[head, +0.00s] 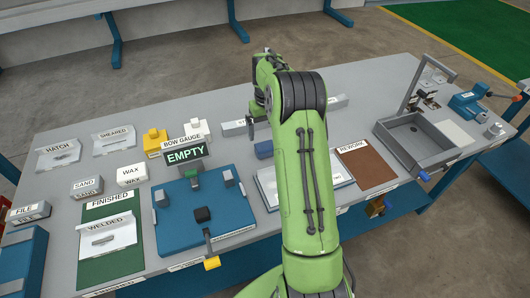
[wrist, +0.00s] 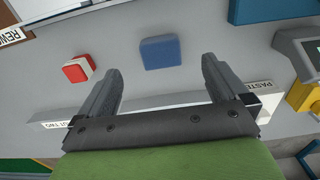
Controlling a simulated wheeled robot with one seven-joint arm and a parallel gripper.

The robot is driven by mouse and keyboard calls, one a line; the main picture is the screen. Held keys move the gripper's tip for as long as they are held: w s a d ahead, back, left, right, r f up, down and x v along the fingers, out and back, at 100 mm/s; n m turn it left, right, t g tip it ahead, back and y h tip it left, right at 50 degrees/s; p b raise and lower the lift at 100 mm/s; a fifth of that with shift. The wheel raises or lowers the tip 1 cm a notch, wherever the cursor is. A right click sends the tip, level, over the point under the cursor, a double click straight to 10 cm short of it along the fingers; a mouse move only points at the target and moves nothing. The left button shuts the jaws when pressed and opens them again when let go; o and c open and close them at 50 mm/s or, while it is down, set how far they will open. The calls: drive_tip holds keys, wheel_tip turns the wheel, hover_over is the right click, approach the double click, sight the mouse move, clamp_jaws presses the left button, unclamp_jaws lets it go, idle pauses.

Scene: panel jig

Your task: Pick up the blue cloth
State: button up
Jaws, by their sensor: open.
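The blue cloth (wrist: 160,52) shows in the wrist view as a small, folded-looking square flat on the grey bench. In the head view it is a small blue shape (head: 264,149) just left of my arm. My gripper (wrist: 159,74) is open and empty in the wrist view. Its two fingers point towards the cloth, which appears between and just beyond the fingertips, apart from them. The height of the fingers above the bench is hard to tell. In the head view my arm mostly hides the gripper.
A red-and-white block (wrist: 77,68) lies beside the cloth in the wrist view. A long pale bar (wrist: 160,108) passes beneath my gripper. In the head view, a blue fixture (head: 235,222) with an EMPTY sign stands left of my arm, and a grey tray (head: 447,158) stands right.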

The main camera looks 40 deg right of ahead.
sight(267, 149)
wheel_tip(267, 149, down, 10)
drive_tip(key=shift+w+d+f+b, duration=0.1)
drive_tip(key=shift+f+b, duration=0.15)
drive_tip(key=shift+b, duration=0.9)
drive_tip(key=shift+r, duration=0.1)
drive_tip(key=shift+c, duration=0.5)
drive_tip(key=c, duration=0.9)
drive_tip(key=shift+o, duration=0.2)
wheel_tip(267, 149, up, 10)
drive_tip(key=p, duration=0.2)
drive_tip(key=shift+p, duration=0.3)
drive_tip(key=o, duration=0.4)
drive_tip(key=c, duration=0.3)
